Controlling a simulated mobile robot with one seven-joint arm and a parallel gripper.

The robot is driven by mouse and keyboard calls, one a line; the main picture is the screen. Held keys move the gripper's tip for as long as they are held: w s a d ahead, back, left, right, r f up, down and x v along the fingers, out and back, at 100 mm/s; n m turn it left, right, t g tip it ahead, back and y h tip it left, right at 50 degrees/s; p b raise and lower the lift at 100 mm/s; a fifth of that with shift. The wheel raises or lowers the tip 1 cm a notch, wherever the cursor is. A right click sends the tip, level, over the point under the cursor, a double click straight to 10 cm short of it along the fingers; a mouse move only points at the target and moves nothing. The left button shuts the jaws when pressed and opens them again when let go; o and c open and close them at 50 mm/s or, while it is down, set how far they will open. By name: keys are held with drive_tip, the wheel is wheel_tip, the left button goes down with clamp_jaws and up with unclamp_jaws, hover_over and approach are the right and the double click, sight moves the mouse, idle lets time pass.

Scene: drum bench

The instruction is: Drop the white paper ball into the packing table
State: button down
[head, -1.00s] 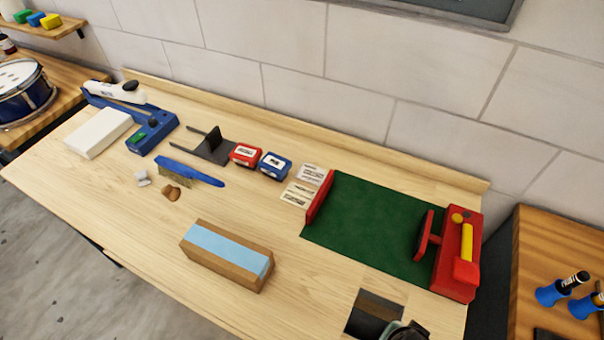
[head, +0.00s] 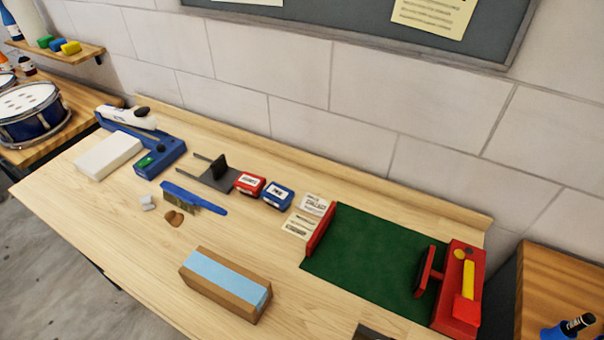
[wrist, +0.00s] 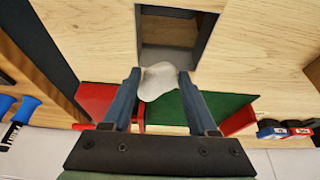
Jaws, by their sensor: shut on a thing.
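My gripper (wrist: 158,76) shows in the wrist view, its two dark blue fingers shut on the white paper ball (wrist: 158,84). The ball is held between the fingertips, next to a square, dark-walled opening (wrist: 172,30) in the picture. I cannot tell its height above the wood. The packing table (head: 110,230) is a light wooden bench in the head view. Only a corner of the opening (head: 372,333) shows at the bottom edge there. My gripper and the held ball are not in the head view.
A green mat (head: 375,250) lies between red fixtures, with a red vise-like block (head: 460,285) at right. A brown block with a blue top (head: 225,283) sits at front. A blue brush (head: 195,198), small white pieces (head: 148,203) and a white slab (head: 108,155) lie left.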

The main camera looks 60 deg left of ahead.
drive_tip(key=shift+f, duration=0.5)
drive_tip(key=shift+c, duration=0.5)
unclamp_jaws()
drive_tip(key=shift+r, duration=0.15)
drive_tip(key=b+v, duration=0.1)
drive_tip(key=v, duration=1.1)
drive_tip(key=shift+r, duration=0.4)
drive_tip(key=shift+d, duration=0.1)
